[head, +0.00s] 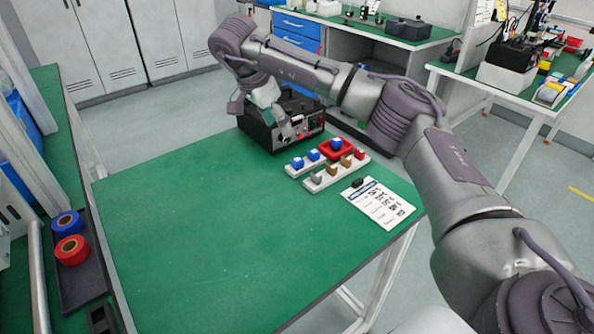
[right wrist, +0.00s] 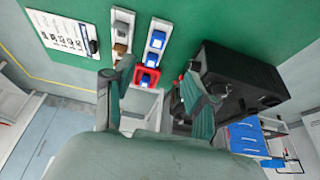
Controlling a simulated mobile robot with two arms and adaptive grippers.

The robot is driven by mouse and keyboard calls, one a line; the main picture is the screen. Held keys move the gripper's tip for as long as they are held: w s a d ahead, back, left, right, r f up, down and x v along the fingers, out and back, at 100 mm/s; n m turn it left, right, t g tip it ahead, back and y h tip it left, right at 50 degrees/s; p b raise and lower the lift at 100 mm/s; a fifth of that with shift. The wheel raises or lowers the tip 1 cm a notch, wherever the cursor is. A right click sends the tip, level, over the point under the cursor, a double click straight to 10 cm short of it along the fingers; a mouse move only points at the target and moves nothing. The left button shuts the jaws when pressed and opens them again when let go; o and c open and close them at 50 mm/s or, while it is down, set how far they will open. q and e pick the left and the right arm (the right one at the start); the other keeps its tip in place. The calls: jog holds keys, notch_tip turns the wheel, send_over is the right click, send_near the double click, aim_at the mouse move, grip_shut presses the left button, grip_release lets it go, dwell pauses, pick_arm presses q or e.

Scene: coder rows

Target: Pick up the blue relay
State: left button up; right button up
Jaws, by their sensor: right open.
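Three blue relays stand in the back white strip on the green table. They are the left one (head: 297,162), the middle one (head: 313,155) and the right one (head: 337,143), which sits inside a red frame (head: 326,152). In the right wrist view the framed blue relay (right wrist: 149,78) shows between the fingers, with another blue relay (right wrist: 154,58) beyond it. My right gripper (head: 289,126) is open and empty, in front of the black box and apart from the relays. Its two spread fingers show in the right wrist view (right wrist: 158,74). My left gripper is in no view.
A front white strip (head: 322,183) holds grey, brown and red blocks close beside the blue ones. A black box (head: 256,130) stands behind the strips. A paper sheet (head: 385,206) with a small black item lies to the right. The table's left part is clear.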

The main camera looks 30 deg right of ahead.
send_over(296, 160)
jog(key=a, duration=0.2)
notch_tip(296, 160, down, 7)
jog(key=shift+w+a+r, duration=0.1)
jog(key=shift+r, duration=0.05)
jog(key=x, duration=0.5)
jog(key=shift+s+a+f+p, duration=0.15)
jog(key=shift+s+f+p, duration=0.15)
jog(key=shift+f, duration=0.1)
jog(key=c, duration=1)
